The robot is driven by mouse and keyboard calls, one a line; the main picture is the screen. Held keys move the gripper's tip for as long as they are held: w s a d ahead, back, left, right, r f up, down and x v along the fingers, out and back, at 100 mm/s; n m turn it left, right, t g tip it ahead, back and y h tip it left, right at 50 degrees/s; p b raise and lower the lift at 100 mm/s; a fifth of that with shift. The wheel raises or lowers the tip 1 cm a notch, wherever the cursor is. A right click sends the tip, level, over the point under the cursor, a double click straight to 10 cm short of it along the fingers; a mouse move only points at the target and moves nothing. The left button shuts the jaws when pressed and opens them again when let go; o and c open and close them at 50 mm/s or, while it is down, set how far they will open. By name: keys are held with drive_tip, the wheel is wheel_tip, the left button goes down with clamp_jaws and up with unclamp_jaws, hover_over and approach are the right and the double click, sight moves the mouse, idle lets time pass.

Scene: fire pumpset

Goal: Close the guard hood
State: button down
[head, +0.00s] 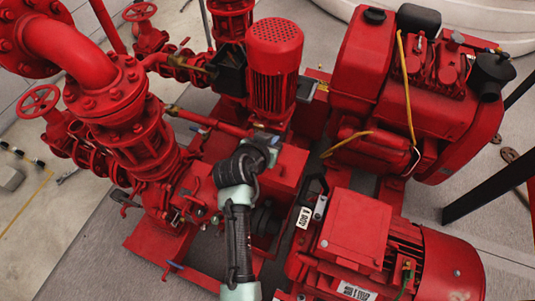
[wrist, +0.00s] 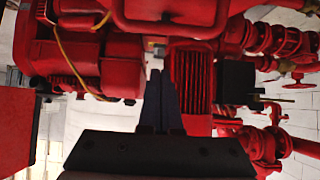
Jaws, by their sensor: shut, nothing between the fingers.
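A red box-shaped cover (head: 287,168) sits at the middle of the pumpset in the head view, between the pump and the large electric motor. It may be the guard hood; I cannot tell for sure, nor whether it is open. My arm passes in front of its left side.
A finned upright red motor (head: 274,65) stands behind my wrist. A red engine (head: 410,90) is at the back right, and a large electric motor (head: 385,250) at the front right. Pipes and valves (head: 120,110) crowd the left. Grey floor (head: 90,225) is clear at front left.

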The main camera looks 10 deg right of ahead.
sight(269, 176)
drive_tip(key=shift+s+a+f+p, duration=0.15)
drive_tip(key=shift+s+a+f, duration=0.3)
drive_tip(key=shift+s+f, duration=0.15)
drive_tip(key=shift+s+a+f+p, duration=0.15)
drive_tip(key=shift+s+a+f, duration=0.25)
drive_tip(key=shift+s+f, duration=0.2)
drive_tip(key=shift+f, duration=0.1)
drive_tip(key=shift+f+b, duration=0.15)
drive_tip(key=shift+b, duration=0.15)
